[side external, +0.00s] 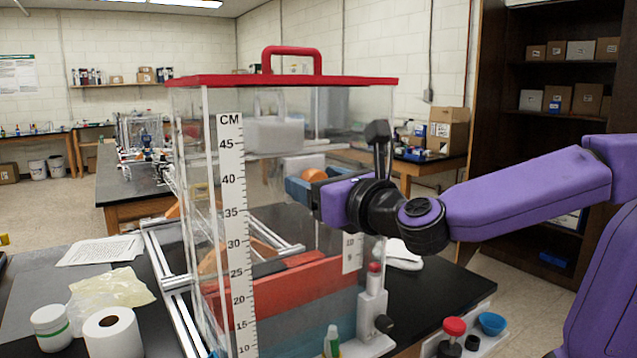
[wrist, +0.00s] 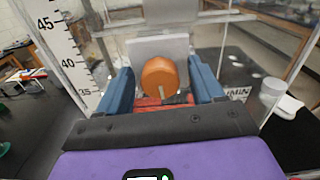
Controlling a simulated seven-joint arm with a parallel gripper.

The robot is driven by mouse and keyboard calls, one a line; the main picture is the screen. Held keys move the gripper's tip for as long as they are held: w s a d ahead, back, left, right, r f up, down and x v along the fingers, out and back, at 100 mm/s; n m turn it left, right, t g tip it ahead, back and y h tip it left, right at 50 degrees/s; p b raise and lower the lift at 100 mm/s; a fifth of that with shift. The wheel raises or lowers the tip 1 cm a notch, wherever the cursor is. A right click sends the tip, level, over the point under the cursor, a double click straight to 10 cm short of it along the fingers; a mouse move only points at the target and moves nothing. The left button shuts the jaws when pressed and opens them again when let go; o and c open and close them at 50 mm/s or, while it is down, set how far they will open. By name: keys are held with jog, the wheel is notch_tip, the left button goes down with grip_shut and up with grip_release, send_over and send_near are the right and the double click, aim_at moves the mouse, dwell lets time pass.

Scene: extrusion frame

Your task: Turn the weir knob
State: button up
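An orange round knob (wrist: 160,80), which I take to be the weir knob, faces me in front of a light grey plate (wrist: 162,45). It also shows in the side external view (side external: 314,174), partly behind my gripper. My gripper (wrist: 160,65) has two blue fingers, spread apart on the left and right of the knob, with a gap visible on each side. It is open and holds nothing. In the side external view the blue fingers (side external: 298,190) are level with the knob, beside the clear tank. Whether the fingertips reach past the knob's face is unclear.
The clear tank has a red lid (side external: 285,80) with a handle and a centimetre scale (side external: 232,220). A red panel (side external: 290,295) lies low in the tank. A grey valve block with a red cap (side external: 374,270) stands below my wrist. A paper roll (side external: 112,332) stands left.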

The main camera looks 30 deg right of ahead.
jog(key=c, duration=1)
jog(key=shift+m, duration=0.4)
jog(key=m, duration=0.2)
jog(key=shift+m, duration=2.4)
jog(key=o, duration=1.1)
jog(key=shift+c, duration=0.2)
